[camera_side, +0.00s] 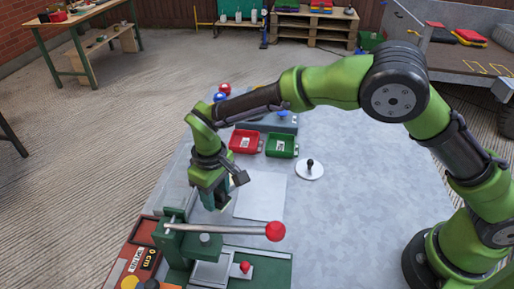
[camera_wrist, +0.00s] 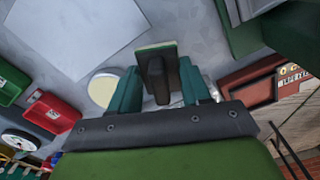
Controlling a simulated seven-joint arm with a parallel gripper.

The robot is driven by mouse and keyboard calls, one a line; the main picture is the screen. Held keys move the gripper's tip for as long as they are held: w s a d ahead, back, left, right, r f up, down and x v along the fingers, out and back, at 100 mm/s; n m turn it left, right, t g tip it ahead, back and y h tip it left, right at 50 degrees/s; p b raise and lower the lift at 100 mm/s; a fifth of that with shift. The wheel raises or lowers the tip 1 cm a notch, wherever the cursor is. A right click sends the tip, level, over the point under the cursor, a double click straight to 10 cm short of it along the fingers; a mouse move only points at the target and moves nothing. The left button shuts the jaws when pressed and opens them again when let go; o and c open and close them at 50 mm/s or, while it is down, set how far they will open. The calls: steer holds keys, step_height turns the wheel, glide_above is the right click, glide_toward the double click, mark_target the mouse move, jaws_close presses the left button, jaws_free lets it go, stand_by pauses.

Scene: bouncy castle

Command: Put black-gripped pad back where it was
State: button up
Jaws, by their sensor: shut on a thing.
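My gripper (camera_side: 214,200) is above the left part of the grey table, behind the green press. In the wrist view its teal fingers (camera_wrist: 160,84) are shut on the dark grip of the black-gripped pad (camera_wrist: 157,48). The pad shows as a flat plate with a pale green edge beyond the fingers. In the side view the pad is mostly hidden by the gripper. A cream round disc (camera_wrist: 103,88) lies on the table beside the fingers in the wrist view; the arm hides it in the side view. I cannot tell how high the pad is above the table.
A green press (camera_side: 178,240) with a red-ball lever (camera_side: 275,231) stands in front. A white sheet (camera_side: 260,197) lies beside my gripper. A red tray (camera_side: 246,141), a green tray (camera_side: 281,145) and a white disc with black knob (camera_side: 309,169) stand behind. The table's right is clear.

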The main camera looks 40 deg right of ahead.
steer(key=shift+w+a+f, duration=0.15)
steer(key=shift+w+a, duration=0.5)
steer(key=shift+w, duration=0.35)
steer(key=shift+f, duration=1.7)
steer(key=shift+f, duration=0.15)
steer(key=o, duration=0.9)
steer(key=shift+o, duration=0.2)
